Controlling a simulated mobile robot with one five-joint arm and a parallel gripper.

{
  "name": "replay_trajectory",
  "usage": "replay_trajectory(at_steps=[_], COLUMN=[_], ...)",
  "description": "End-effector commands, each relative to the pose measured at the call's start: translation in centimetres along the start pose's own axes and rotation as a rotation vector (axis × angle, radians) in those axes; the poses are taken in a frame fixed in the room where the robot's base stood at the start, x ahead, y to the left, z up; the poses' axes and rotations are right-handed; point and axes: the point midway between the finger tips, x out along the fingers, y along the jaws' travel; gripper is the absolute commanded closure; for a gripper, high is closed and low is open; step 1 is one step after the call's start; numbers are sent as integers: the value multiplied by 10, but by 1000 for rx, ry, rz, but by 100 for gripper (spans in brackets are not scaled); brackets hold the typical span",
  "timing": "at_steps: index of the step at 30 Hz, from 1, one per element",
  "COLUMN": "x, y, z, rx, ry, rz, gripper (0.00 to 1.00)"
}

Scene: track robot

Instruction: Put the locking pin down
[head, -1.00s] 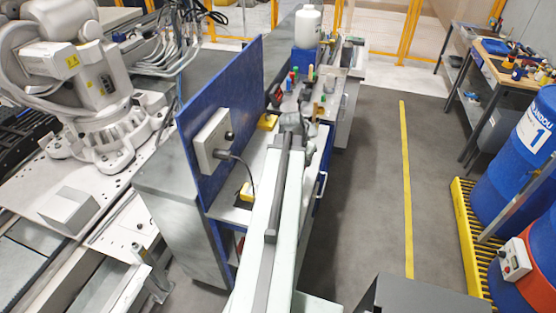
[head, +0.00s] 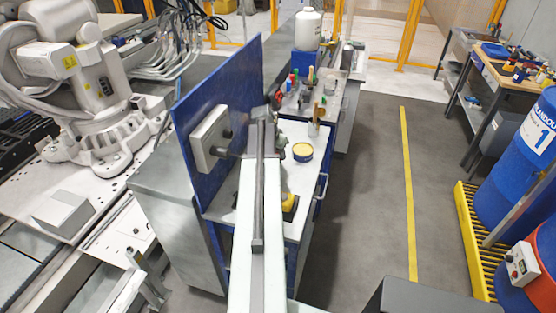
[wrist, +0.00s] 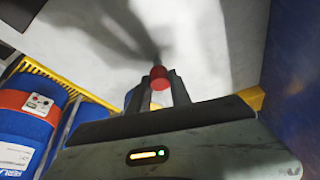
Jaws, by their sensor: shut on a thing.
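The locking pin (wrist: 159,73), of which I see a red, rounded part, is between the fingertips of my gripper (wrist: 161,88) in the wrist view. The gripper is shut on it. The rest of the pin is hidden by the fingers. A pale surface with the gripper's dark shadow lies beyond it; I cannot tell if the pin touches it. In the head view my arm reaches over the white-topped bench (head: 302,185), close to the upright blue panel. The fingertips and the pin cannot be made out there.
A yellow-topped round tin (head: 302,152) stands on the bench right of my arm. The blue panel (head: 215,125) with a grey box (head: 209,138) rises at left. Bottles and small tools (head: 300,90) stand at the bench's far end. Bare bench top shows at right.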

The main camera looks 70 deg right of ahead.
Motion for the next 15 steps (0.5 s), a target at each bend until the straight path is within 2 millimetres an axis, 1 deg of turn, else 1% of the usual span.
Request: replay_trajectory(at_steps=[5,9,10,11,12,15], x=[-2,3,1,1,1,1], y=[0,0,0,0,0,0], z=[-1,1,1,1,1,1], rx=[0,-1,-1,-1,-1,-1], ry=[0,0,0,0,0,0], rz=[0,-1,-1,-1,-1,-1], gripper=[100,100,67,59,54,54])
